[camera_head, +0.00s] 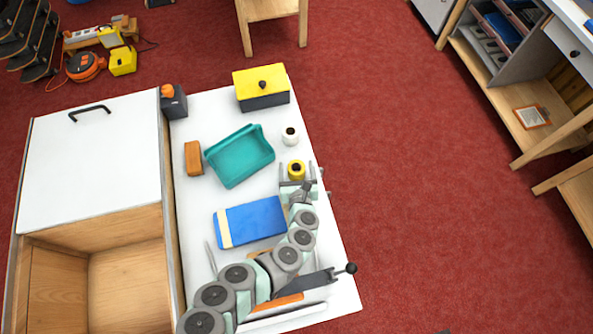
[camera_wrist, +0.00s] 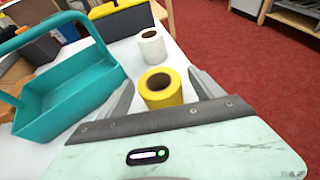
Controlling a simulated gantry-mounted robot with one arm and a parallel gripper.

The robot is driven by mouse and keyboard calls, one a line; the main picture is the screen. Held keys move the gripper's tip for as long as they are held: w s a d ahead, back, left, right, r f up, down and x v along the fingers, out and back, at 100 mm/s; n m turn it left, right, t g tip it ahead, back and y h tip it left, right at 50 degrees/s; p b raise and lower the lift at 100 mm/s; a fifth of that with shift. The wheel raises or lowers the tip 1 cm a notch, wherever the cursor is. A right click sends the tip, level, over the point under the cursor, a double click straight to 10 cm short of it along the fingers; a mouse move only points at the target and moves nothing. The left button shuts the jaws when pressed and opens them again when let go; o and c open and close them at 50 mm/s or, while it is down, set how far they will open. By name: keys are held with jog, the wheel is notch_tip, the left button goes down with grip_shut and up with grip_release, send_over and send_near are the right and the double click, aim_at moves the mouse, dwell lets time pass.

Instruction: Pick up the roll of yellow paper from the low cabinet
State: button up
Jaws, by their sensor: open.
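The roll of yellow paper (camera_head: 296,170) stands upright on the white top of the low cabinet (camera_head: 335,275), near its right edge. In the wrist view the yellow roll (camera_wrist: 161,89) shows its dark hollow core and sits between my two fingers. My gripper (camera_head: 298,172) is open around the yellow roll, with one finger on each side. In the wrist view my gripper (camera_wrist: 163,85) has a visible gap on the left; on the right I cannot tell whether the finger touches the roll.
A white roll (camera_head: 290,136) stands just beyond the yellow one. A teal basket (camera_head: 240,156) lies to the left, with a blue book (camera_head: 250,222) nearer. A yellow-topped box (camera_head: 262,88) stands at the back. Red carpet floor (camera_head: 430,200) is clear to the right.

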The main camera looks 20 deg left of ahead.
jog(key=c, duration=1.5)
jog(key=shift+o, duration=0.2)
jog(key=shift+r, duration=0.15)
